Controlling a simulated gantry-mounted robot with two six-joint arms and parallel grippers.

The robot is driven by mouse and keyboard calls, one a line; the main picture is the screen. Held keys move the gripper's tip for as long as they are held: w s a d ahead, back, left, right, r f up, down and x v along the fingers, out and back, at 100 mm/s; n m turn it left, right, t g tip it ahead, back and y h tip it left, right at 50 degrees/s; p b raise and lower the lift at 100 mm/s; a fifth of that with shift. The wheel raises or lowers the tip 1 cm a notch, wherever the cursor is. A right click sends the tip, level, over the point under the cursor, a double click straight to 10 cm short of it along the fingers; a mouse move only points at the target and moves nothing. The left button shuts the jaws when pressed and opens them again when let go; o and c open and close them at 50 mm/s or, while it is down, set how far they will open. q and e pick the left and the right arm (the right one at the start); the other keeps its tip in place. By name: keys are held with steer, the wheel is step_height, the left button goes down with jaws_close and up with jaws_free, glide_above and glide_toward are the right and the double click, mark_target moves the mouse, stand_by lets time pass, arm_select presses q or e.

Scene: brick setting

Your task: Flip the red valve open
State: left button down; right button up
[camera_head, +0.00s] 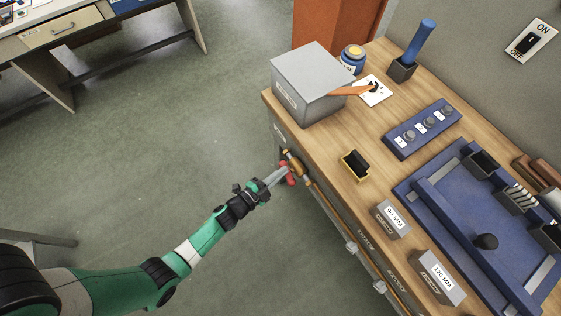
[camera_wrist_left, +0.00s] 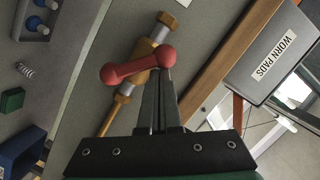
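The red valve handle (camera_head: 289,174) sits on a brass pipe along the front face of the workbench. In the left wrist view, the red handle (camera_wrist_left: 130,70) is a bar with rounded ends, lying across the brass and silver valve body (camera_wrist_left: 150,48) at a slant to the pipe. My left gripper (camera_head: 279,178) reaches in from the left and is right at the handle. In the left wrist view, its fingers (camera_wrist_left: 161,78) are close together, with their tips at the handle's right end. Whether they touch it is unclear. My right gripper is not in view.
The wooden bench top (camera_head: 340,190) holds a grey box (camera_head: 310,82), an orange lever (camera_head: 352,91), a blue knob panel (camera_head: 424,128) and a blue vise-like fixture (camera_head: 470,220). The pipe (camera_head: 325,198) runs along the bench front. Open floor (camera_head: 170,130) lies left of the bench.

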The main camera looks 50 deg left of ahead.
arm_select(q)
steer(key=n+p, duration=0.1)
steer(key=a+n+p, duration=0.1)
steer(key=n+h+p, duration=0.1)
steer(key=n, duration=0.1)
steer(key=shift+w+a+f+g+p, duration=0.15)
steer(key=shift+a+f+g+p, duration=0.1)
steer(key=shift+g+p, duration=0.15)
steer(key=shift+a+f, duration=0.1)
steer(key=shift+a, duration=0.05)
stand_by(1.0)
step_height(320, 180, up, 5)
steer(key=d+p, duration=0.2)
steer(key=p, duration=0.3)
steer(key=f+p+v, duration=0.2)
steer(key=p+v, duration=0.1)
steer(key=v, duration=0.6)
steer(key=shift+s+r, duration=0.3)
steer(key=shift+s, duration=0.35)
